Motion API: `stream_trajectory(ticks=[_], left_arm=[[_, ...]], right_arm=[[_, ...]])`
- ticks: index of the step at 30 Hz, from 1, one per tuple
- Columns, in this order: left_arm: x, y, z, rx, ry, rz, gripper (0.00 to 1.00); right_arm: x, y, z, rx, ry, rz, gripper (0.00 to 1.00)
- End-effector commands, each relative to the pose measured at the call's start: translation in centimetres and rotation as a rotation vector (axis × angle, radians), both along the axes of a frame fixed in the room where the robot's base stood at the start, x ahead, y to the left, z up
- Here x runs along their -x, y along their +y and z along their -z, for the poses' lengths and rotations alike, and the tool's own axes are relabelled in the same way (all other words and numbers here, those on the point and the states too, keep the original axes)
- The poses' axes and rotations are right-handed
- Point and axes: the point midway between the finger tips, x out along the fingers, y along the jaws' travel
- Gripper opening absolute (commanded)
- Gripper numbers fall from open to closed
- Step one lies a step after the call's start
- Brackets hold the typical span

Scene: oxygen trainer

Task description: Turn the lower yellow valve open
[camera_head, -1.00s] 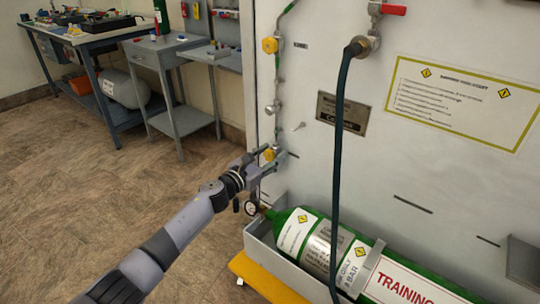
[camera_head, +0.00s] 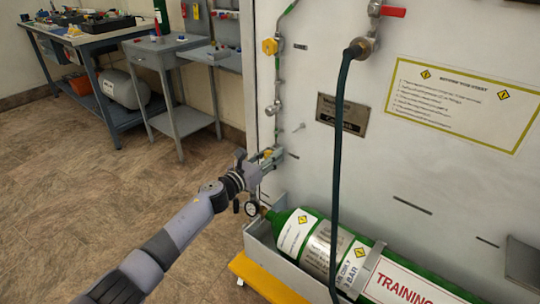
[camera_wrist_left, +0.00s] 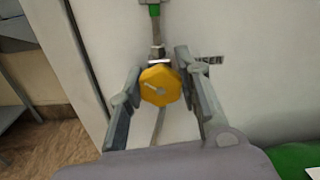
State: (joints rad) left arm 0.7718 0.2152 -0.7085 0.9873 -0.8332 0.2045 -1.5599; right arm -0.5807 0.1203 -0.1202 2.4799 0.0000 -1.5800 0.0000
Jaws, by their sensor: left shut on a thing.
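The lower yellow valve (camera_head: 267,154) is on the pipe at the left edge of the white panel, partly covered by my left gripper (camera_head: 270,158). In the left wrist view the valve (camera_wrist_left: 160,87) is a yellow knob with a pale slot mark, between the two fingers of my left gripper (camera_wrist_left: 158,92). The gripper is shut on the knob, with a finger on each side. The upper yellow valve (camera_head: 269,46) sits higher on the same pipe. My right gripper is not in view.
A green oxygen cylinder (camera_head: 306,240) lies in a grey tray (camera_head: 262,247) below the valve, with a small gauge (camera_head: 252,209) at its end. A dark hose (camera_head: 341,150) hangs in front of the panel. A red-handled valve (camera_head: 392,12) is at the top. Open floor lies left.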

Motion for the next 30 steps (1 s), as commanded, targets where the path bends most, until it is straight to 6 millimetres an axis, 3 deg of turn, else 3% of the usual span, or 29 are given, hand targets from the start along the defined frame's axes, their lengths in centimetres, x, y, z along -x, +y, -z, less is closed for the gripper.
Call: stream_trajectory(ticks=[11,12,21,30], left_arm=[[0.0,0.03,0.07,0.052,0.039,-0.001,0.03],[0.0,0.03,0.07,0.051,0.039,-0.001,0.32],[0.0,0.03,0.04,0.051,0.037,0.0,0.52],[0.03,0.06,0.03,0.05,0.036,0.0,0.52]], right_arm=[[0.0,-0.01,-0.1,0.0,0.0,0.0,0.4],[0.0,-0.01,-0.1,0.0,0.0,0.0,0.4],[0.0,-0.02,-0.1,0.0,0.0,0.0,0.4],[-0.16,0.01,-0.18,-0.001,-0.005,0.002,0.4]])
